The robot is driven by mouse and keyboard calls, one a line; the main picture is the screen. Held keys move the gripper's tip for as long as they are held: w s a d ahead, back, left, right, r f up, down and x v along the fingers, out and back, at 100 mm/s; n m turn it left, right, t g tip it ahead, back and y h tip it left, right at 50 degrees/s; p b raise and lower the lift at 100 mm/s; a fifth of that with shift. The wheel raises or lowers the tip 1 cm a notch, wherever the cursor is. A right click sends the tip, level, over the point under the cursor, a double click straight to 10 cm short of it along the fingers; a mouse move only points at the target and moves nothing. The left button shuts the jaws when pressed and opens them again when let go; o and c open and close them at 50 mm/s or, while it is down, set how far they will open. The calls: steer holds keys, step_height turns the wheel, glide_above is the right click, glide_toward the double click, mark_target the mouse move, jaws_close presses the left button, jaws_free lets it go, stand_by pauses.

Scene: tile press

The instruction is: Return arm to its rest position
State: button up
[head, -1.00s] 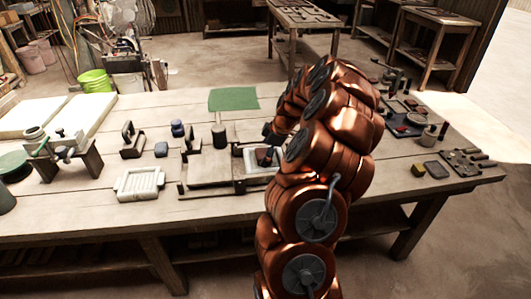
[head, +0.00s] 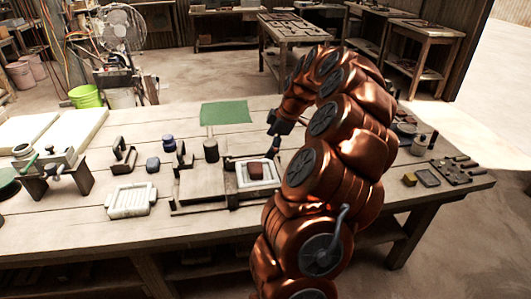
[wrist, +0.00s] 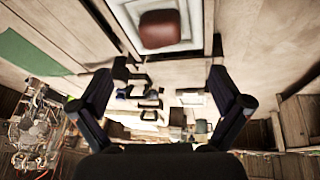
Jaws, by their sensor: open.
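My copper arm (head: 330,150) rises at the right of the head view and bends over the workbench (head: 90,215). My gripper (wrist: 160,85) is open in the wrist view, its two dark fingers spread wide with nothing between them. In the head view its dark end (head: 281,124) hangs above the bench, apart from the press. A reddish-brown block (head: 255,169) lies inside a white square frame (head: 241,183) at the press's right end. The block (wrist: 160,29) also shows at the top of the wrist view, beyond the fingers.
The wooden press (head: 203,187) stands mid-bench. Small tools and blocks stand around. A metal plate (head: 462,170) lies at the right end. The air above the bench's left half looks clear.

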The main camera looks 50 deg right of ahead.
steer(key=shift+s+r, duration=0.2)
steer(key=shift+r, duration=0.2)
steer(key=s+a+r+g+p, duration=0.1)
steer(key=a+r, duration=0.2)
steer(key=a, duration=0.7)
steer(key=s+a+r+m+g+p, duration=0.1)
steer(key=a+r+p, duration=0.15)
steer(key=a, duration=0.65)
steer(key=s+a+r+g+p, duration=0.1)
steer(key=a+r, duration=0.2)
steer(key=a, duration=0.7)
steer(key=s+a+m+g+p, duration=0.1)
steer(key=s+a+m, duration=0.1)
steer(key=s, duration=0.5)
steer(key=s+a+m+g+h+p, duration=0.1)
steer(key=s+a+m, duration=0.1)
steer(key=s+a, duration=0.2)
steer(key=s+a+f+m+g+p, duration=0.1)
steer(key=s+a+m, duration=0.2)
steer(key=s, duration=0.8)
steer(key=shift+a+h+p, duration=0.3)
steer(key=shift+a+h, duration=0.1)
steer(key=shift+a, duration=0.15)
steer(key=shift+s+f, duration=0.1)
